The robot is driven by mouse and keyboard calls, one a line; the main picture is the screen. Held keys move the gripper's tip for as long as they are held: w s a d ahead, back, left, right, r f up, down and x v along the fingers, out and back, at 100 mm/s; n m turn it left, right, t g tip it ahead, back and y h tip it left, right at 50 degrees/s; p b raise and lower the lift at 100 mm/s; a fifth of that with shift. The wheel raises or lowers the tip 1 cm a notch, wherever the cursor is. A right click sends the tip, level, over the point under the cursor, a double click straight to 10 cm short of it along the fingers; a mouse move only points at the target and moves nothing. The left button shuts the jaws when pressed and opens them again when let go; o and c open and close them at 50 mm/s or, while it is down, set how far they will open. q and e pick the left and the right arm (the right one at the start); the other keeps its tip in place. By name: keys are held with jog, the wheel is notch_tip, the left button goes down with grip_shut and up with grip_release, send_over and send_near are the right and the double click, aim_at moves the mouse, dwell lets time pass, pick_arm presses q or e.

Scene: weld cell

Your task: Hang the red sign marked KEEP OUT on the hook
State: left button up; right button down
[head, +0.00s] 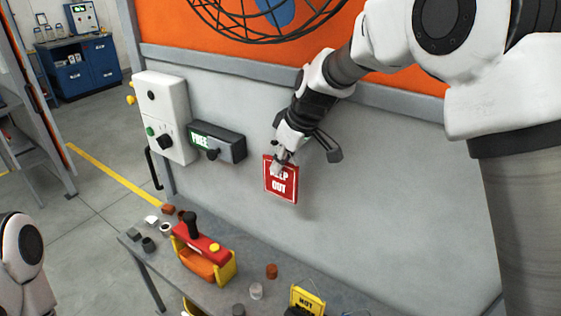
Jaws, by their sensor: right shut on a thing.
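The red KEEP OUT sign (282,186) is upright in front of the grey wall panel, with its white lettering facing me. My right gripper (279,163) reaches down from the upper right and is shut on the sign's top part, covering some of the word KEEP. The sign is clear of the table, and I cannot tell whether it touches the wall. A dark bracket-like part (333,154) shows just right of the gripper; I cannot tell whether it is the hook or part of my wrist. No hook is clearly visible. My left gripper is out of view.
The table below (205,294) bears a red-and-yellow tool (205,250), a yellow sign (306,298) and several small blocks and cylinders.

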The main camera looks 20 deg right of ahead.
jog(key=c, duration=1.2)
grip_release()
jog(key=shift+o, duration=0.2)
jog(key=shift+r, duration=0.1)
jog(key=v, duration=0.7)
jog(key=shift+s+r, duration=0.15)
jog(key=shift+s, duration=0.05)
